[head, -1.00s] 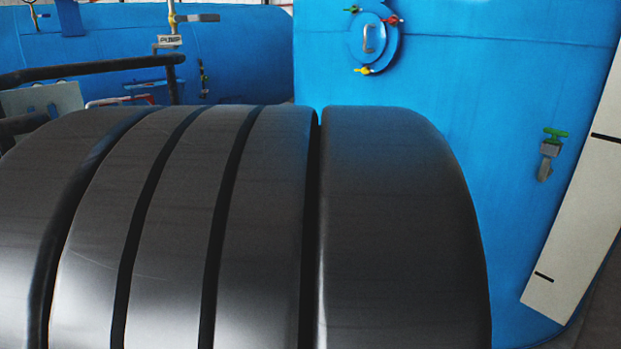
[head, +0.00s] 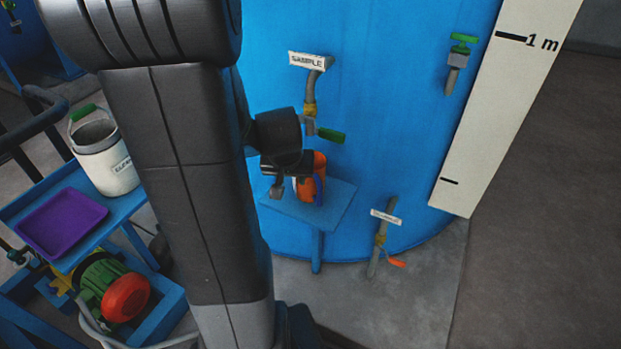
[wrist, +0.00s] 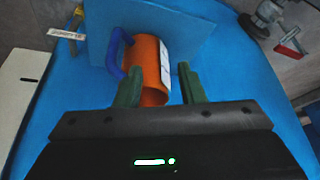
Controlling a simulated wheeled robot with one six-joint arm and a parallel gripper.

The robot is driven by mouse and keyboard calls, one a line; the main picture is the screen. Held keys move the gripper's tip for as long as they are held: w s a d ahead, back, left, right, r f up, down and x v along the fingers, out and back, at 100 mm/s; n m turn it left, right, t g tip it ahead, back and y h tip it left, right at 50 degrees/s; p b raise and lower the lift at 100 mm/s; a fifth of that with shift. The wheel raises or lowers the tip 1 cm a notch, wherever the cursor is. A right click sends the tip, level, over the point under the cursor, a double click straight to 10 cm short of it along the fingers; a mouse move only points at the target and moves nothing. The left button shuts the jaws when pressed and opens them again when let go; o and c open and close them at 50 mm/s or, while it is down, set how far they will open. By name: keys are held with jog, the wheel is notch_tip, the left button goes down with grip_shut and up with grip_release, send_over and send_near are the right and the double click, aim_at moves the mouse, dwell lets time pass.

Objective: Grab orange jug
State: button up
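The orange jug (head: 318,180) stands on a small blue shelf (head: 338,205) fixed to the blue tank, below a tap labelled SAMPLE. My gripper (head: 293,185) is at the jug's left side in the head view and partly covers it. In the wrist view the jug (wrist: 147,62), with a blue handle (wrist: 115,55) and a white label strip, lies between the two green fingers of my gripper (wrist: 158,70). The fingers are apart, with a gap visible on the right side of the jug. The left finger is close to the handle; contact cannot be told.
The SAMPLE tap (head: 310,105) with a green lever hangs just above the jug. A lower valve (head: 382,238) with an orange lever is to the right. A blue cart (head: 75,180) with a white bucket (head: 105,160) and purple tray (head: 62,222) stands left. Floor at right is clear.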

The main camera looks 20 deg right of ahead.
aim_at(312, 183)
jog(key=w+d+f, duration=0.4)
jog(key=w, duration=0.4)
jog(key=shift+f+p, duration=0.3)
jog(key=shift+p, duration=0.05)
jog(key=shift+s, duration=0.1)
grip_shut()
dwell(1.3)
